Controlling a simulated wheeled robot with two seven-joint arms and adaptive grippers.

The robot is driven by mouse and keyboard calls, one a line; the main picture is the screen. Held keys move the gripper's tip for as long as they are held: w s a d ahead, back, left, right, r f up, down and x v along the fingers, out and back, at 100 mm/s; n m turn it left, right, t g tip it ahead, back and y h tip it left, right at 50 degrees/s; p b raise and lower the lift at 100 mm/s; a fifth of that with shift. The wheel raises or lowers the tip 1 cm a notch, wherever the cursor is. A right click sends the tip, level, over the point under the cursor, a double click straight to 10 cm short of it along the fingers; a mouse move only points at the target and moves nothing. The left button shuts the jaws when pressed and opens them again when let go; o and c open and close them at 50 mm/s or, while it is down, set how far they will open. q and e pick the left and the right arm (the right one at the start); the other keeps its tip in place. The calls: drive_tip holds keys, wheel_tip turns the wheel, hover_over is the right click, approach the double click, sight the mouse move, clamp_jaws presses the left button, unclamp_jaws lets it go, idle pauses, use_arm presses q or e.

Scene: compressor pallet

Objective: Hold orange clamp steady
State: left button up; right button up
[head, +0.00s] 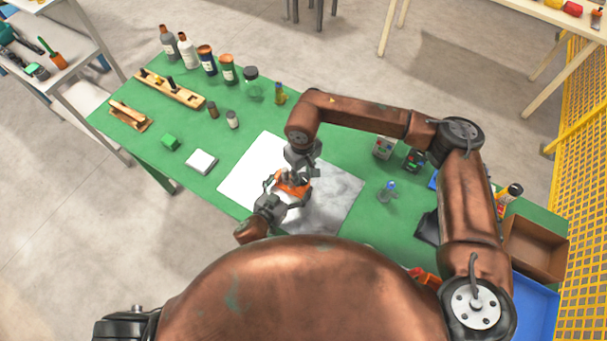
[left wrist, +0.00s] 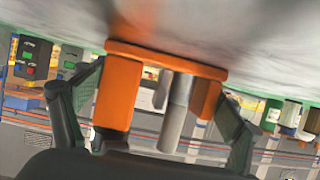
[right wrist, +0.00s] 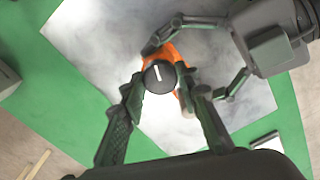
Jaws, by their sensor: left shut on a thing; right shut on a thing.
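The orange clamp (head: 293,187) sits on a white and grey marbled plate (head: 335,196) on the green table. My left gripper (head: 279,191) is shut on its orange body (left wrist: 121,95), one finger on each side. A grey cylinder (left wrist: 177,112) shows inside the clamp's frame in the left wrist view. My right gripper (right wrist: 163,90) reaches down from above. It is shut on a round black knob (right wrist: 159,76) with a white mark, on top of the clamp. The fingers hide parts of the clamp.
A white square block (head: 201,161) and a green block (head: 170,142) lie left of the plate. Several bottles (head: 207,60) and a wooden rack (head: 171,89) stand at the back left. A brown box (head: 535,248) is at the right end.

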drive_tip(key=m, duration=0.5)
drive_tip(key=shift+m, duration=0.4)
drive_tip(key=m, duration=1.2)
drive_tip(key=shift+m, duration=0.3)
drive_tip(key=m, duration=1.2)
drive_tip(key=shift+m, duration=0.3)
drive_tip(key=m, duration=1.2)
drive_tip(key=shift+s+m, duration=0.1)
drive_tip(key=shift+m, duration=0.3)
drive_tip(key=m, duration=0.5)
drive_tip(key=shift+m, duration=0.3)
drive_tip(key=shift+a, duration=0.1)
